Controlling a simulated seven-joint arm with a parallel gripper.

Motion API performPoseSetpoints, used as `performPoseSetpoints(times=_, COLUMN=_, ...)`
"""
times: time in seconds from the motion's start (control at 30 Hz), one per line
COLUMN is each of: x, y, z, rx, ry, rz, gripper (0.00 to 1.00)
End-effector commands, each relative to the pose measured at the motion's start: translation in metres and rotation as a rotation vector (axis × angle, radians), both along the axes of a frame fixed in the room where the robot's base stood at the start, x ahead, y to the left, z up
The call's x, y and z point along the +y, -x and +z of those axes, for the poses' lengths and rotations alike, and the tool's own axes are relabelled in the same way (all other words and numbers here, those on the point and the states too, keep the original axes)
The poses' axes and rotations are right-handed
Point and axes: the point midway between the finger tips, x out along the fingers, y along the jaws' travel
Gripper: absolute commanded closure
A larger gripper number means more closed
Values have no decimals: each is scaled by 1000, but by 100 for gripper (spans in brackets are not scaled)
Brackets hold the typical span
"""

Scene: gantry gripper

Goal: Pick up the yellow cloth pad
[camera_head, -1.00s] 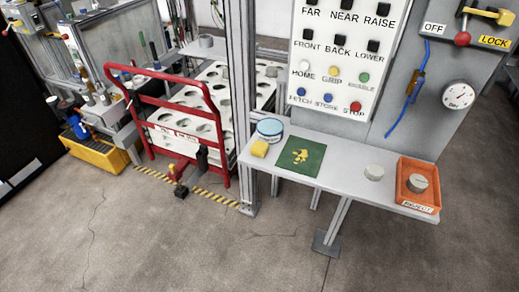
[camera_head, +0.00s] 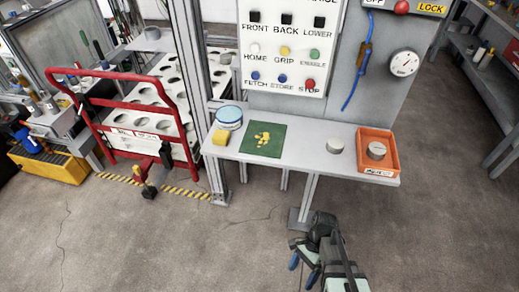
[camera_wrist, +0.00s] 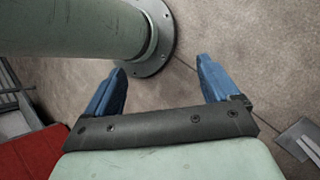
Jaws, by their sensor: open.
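The yellow cloth pad (camera_head: 221,141) is a small yellow block lying near the left end of the grey shelf. It sits in front of the round blue-and-white tin (camera_head: 229,118) and left of the green mat (camera_head: 263,140). My gripper (camera_head: 303,270) is low at the bottom of the head view, in front of the shelf and to the right of the pad, well apart from it. The pad is not in the wrist view.
A control panel (camera_head: 285,45) rises behind. A red-framed cart (camera_head: 80,140) and upright post stand left. Open floor lies in front.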

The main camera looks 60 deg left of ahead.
Motion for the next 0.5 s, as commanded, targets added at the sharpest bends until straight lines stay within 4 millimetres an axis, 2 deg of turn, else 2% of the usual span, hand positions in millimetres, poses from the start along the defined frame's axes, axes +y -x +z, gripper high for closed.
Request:
performPoseSetpoints(times=0.03, x=18, y=8, z=7, rx=-4, ry=3, rz=17, gripper=12)
performPoseSetpoints(times=0.2, x=76, y=30, z=37, rx=-31, ry=-24, rz=80, gripper=12)
performPoseSetpoints(times=0.5, x=189, y=52, z=100, rx=-107, ry=-230, rz=286, gripper=12)
